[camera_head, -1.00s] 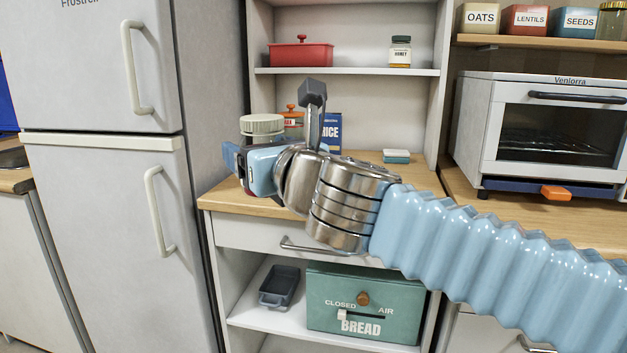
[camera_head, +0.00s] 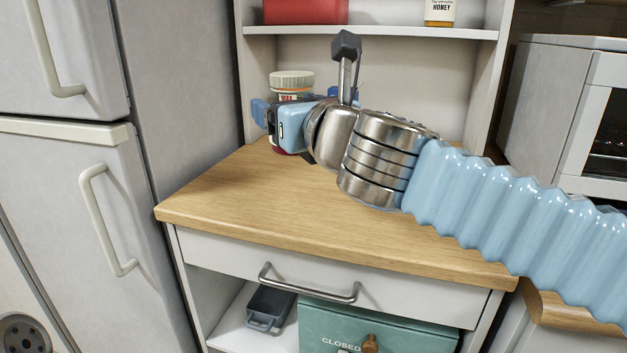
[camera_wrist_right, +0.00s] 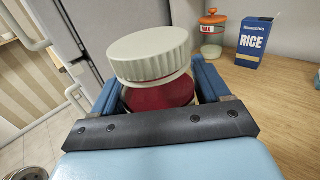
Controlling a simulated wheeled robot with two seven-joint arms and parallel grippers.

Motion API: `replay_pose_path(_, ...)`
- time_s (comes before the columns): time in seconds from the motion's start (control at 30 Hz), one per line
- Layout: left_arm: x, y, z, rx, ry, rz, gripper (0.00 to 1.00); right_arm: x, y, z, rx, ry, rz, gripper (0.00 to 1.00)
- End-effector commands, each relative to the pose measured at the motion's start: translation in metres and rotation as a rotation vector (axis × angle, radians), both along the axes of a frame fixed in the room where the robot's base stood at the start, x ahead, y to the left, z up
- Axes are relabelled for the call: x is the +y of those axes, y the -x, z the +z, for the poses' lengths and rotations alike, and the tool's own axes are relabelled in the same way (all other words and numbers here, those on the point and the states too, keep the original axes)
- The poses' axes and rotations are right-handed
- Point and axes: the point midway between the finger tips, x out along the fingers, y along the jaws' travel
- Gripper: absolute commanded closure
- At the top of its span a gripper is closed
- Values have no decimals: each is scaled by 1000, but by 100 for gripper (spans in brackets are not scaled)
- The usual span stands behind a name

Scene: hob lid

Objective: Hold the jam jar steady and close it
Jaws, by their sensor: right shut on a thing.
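The jam jar has a ribbed cream lid (camera_head: 292,79) and a dark red body (camera_wrist_right: 160,94). It is at the back left of the wooden counter in the head view. The lid (camera_wrist_right: 150,53) lies over the body and looks tilted in the wrist view; I cannot tell whether it is seated. My right gripper (camera_head: 272,118) is shut around the jar body below the lid, and its blue fingers show on both sides in the wrist view (camera_wrist_right: 160,92). The gripper hides much of the body. My left gripper is out of view.
The wooden counter (camera_head: 300,215) is clear in front of the jar. An orange-lidded jar (camera_wrist_right: 213,35) and a blue rice box (camera_wrist_right: 255,42) stand beyond the jam jar. A white shelf (camera_head: 380,33) is above, the fridge (camera_head: 185,90) at left, an oven (camera_head: 560,110) at right.

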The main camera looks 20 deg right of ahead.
Motion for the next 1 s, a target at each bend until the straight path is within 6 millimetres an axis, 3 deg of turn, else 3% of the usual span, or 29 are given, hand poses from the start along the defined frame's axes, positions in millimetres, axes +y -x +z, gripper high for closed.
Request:
replay_pose_path(0.33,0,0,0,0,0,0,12,-4,-9,-3,0,0,-3,100)
replay_pose_path(0.7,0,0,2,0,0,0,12,-35,-85,-41,3,2,0,100)
replay_pose_path(1.0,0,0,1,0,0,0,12,-47,-112,-77,2,2,-2,100)
